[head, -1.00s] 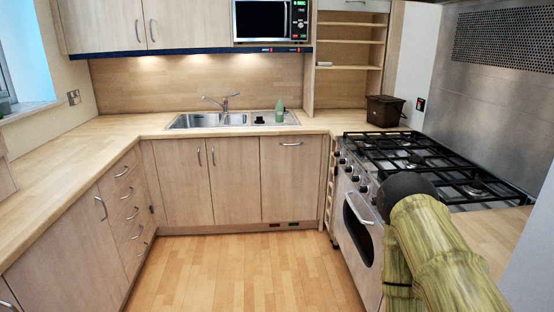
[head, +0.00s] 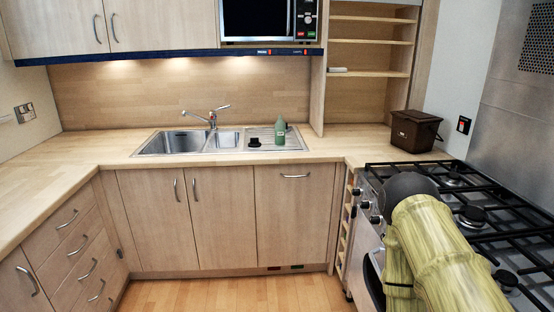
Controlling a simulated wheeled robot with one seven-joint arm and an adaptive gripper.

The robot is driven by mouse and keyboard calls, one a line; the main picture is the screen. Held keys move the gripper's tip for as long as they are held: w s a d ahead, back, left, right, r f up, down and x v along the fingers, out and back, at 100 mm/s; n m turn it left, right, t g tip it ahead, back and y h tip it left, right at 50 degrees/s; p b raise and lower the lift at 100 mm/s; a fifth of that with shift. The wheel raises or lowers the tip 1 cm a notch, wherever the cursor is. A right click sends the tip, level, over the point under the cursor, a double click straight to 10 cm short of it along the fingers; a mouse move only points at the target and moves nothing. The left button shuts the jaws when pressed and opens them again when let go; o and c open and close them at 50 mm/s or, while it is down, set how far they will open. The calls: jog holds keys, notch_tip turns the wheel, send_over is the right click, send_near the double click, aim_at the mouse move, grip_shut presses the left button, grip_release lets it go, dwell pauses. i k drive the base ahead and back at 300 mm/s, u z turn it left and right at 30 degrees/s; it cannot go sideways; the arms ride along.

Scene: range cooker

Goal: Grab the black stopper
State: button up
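The black stopper (head: 254,142) is a small dark piece on the sink's drainer, right of the basins and just left of a green bottle (head: 280,131). It looks upright, but it is small at this distance. The steel sink (head: 178,142) is set in the back counter. My arm shows at the lower right in front of the cooker, far from the stopper. My gripper's fingers cannot be seen, so nothing shows of what they hold.
The range cooker (head: 372,232) with black pan supports stands at the right. A dark brown bin (head: 415,131) sits on the counter behind it. Cabinets line the left and back. The wooden floor (head: 225,293) in the middle is clear.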

aim_at(254, 143)
jog(key=i, duration=2.75)
jog(key=u, duration=1.25)
